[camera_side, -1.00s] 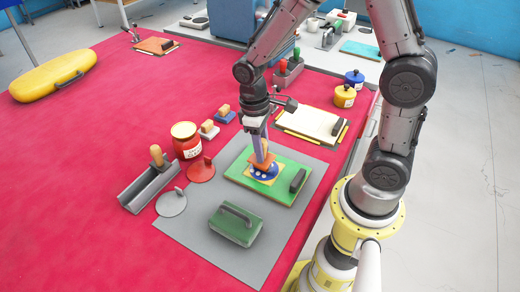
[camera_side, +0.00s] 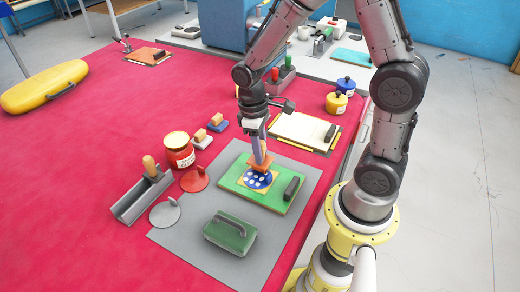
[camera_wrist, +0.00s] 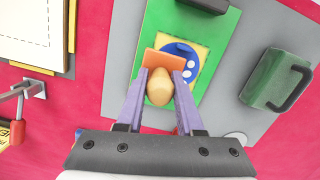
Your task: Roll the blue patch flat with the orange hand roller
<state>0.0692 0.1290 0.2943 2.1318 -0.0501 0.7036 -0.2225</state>
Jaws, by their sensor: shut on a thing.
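My gripper (camera_side: 260,152) is shut on the handle of the orange hand roller (camera_side: 261,164). The wrist view shows the rounded wooden handle between the two fingers (camera_wrist: 161,78) and the orange head (camera_wrist: 163,63) beyond them. The blue patch (camera_side: 259,181), round with white spots, lies on a yellow square on the green board (camera_side: 285,207). The roller is over the patch's far edge and hides part of it. The patch also shows in the wrist view (camera_wrist: 189,60). I cannot tell whether the roller touches the patch.
A black block (camera_side: 292,187) sits on the board's right end. A green block with a handle (camera_side: 230,233) stands on the grey mat (camera_side: 190,240). A red jar (camera_side: 179,152) and a grey trough (camera_side: 143,197) stand left. A cream sheet board (camera_side: 300,129) lies behind right.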

